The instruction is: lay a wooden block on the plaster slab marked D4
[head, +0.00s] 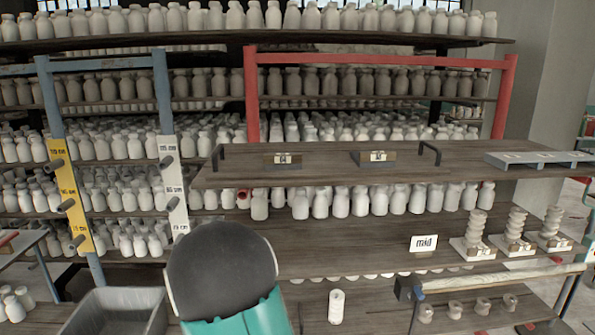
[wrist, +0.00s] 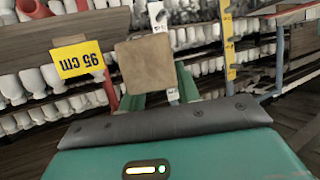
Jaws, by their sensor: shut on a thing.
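A plain brown wooden block (wrist: 145,66) sits between the green fingers of my gripper (wrist: 158,92) in the wrist view, held clear of the shelves. In the head view my dark and teal arm hides the gripper and the block. Several white slabs stand on the middle shelf at right, such as the left one (head: 460,250), bearing grey-white twisted stacks (head: 477,223) and small tags. The tags are too small to read, so I cannot tell which slab is D4.
The upper board (head: 330,178) carries two small labelled brown pieces, two dark handles and a grey rack (head: 540,158). A "mid" card (head: 423,243) stands left of the slabs. A grey bin (head: 118,312) is at lower left. Blue and red posts frame the bottle shelves.

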